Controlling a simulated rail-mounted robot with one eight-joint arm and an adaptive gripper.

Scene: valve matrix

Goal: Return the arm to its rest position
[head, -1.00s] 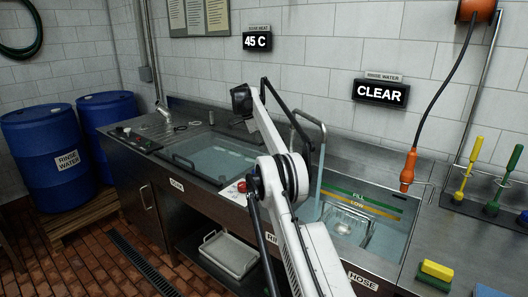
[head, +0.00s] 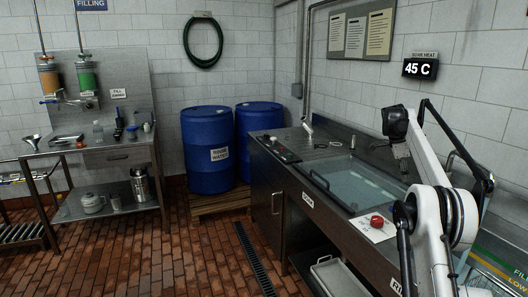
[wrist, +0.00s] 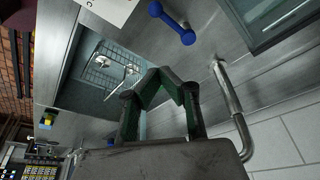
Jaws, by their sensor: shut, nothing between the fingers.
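My white arm (head: 437,165) rises at the right of the head view and bends over the counter. Its dark wrist (head: 396,123) is above the soak basin's right side. My gripper (wrist: 160,73) shows clearly in the wrist view, where its dark green fingers meet at the tips with nothing held. In the head view the fingers are small and hard to make out. The gripper hangs over the sink counter and touches nothing that I can see.
A water-filled basin (head: 350,182) and a red button (head: 377,221) lie near the arm. The wrist view shows a basin with a wire rack (wrist: 100,68), a blue handle (wrist: 172,23) and a bent metal pipe (wrist: 229,100).

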